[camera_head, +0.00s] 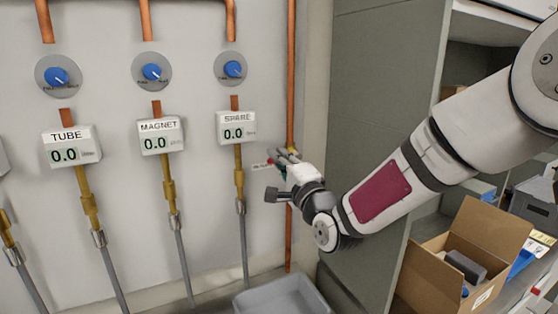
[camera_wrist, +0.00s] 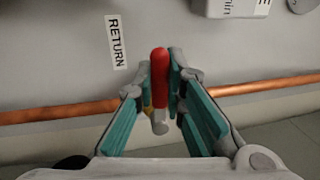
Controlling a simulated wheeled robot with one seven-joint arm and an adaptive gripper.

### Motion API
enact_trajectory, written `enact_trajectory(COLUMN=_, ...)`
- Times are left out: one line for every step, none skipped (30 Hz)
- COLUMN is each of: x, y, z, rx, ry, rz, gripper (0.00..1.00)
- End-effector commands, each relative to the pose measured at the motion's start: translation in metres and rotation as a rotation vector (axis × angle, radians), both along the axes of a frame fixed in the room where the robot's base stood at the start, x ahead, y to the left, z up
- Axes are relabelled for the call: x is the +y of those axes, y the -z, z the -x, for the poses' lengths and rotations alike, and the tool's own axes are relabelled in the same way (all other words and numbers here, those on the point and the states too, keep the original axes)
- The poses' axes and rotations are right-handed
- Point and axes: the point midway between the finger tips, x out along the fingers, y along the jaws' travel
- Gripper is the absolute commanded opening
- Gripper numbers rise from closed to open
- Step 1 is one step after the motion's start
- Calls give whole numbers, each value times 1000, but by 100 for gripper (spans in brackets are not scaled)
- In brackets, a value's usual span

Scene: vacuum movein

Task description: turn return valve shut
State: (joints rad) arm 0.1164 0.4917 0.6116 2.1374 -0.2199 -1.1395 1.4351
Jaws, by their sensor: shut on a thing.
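The return valve has a red handle (camera_wrist: 159,75) with a grey metal end, next to a copper pipe. A white label reading RETURN (camera_wrist: 117,42) is on the wall to its left in the wrist view. My gripper (camera_wrist: 161,88) is shut on the red handle, with one teal-padded finger on each side. In the head view my gripper (camera_head: 280,160) is at the wall by the right-hand copper pipe (camera_head: 290,95). There the gripper hides most of the valve; only a bit of red shows beside it.
Three gauges labelled TUBE (camera_head: 71,146), MAGNET (camera_head: 160,136) and SPARE (camera_head: 236,128) read 0.0, with blue knobs above. A grey bin (camera_head: 285,296) stands below my gripper. A grey cabinet (camera_head: 375,120) and an open cardboard box (camera_head: 470,255) are to the right.

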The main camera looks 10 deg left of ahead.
Motion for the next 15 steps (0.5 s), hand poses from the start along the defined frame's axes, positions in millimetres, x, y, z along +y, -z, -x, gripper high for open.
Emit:
enact_trajectory(x=-1, y=0, z=-1, rx=2, ry=4, rz=-2, gripper=0)
enact_trajectory(x=-1, y=0, z=-1, rx=2, ry=4, rz=-2, gripper=0)
enact_trajectory(x=-1, y=0, z=-1, rx=2, ry=4, rz=-2, gripper=16)
enact_trajectory(x=-1, y=0, z=-1, rx=2, ry=4, rz=-2, gripper=22)
enact_trajectory(x=-1, y=0, z=-1, rx=1, ry=3, rz=-2, gripper=29)
enact_trajectory(x=-1, y=0, z=-1, rx=1, ry=3, rz=-1, gripper=32)
enact_trajectory(x=-1, y=0, z=-1, rx=1, ry=3, rz=-1, gripper=32)
enact_trajectory(x=-1, y=0, z=-1, rx=1, ry=3, rz=-1, gripper=32)
enact_trajectory(x=-1, y=0, z=0, rx=1, ry=2, rz=-1, gripper=32)
enact_trajectory(x=-1, y=0, z=0, rx=1, ry=2, rz=-1, gripper=32)
enact_trajectory(x=-1, y=0, z=0, rx=1, ry=2, rz=-1, gripper=32)
enact_trajectory(x=-1, y=0, z=0, rx=0, ry=2, rz=0, gripper=32)
enact_trajectory(x=0, y=0, z=0, rx=0, ry=2, rz=0, gripper=32)
enact_trajectory(x=-1, y=0, z=0, rx=0, ry=1, rz=0, gripper=32)
enact_trajectory(x=-1, y=0, z=0, rx=0, ry=1, rz=0, gripper=32)
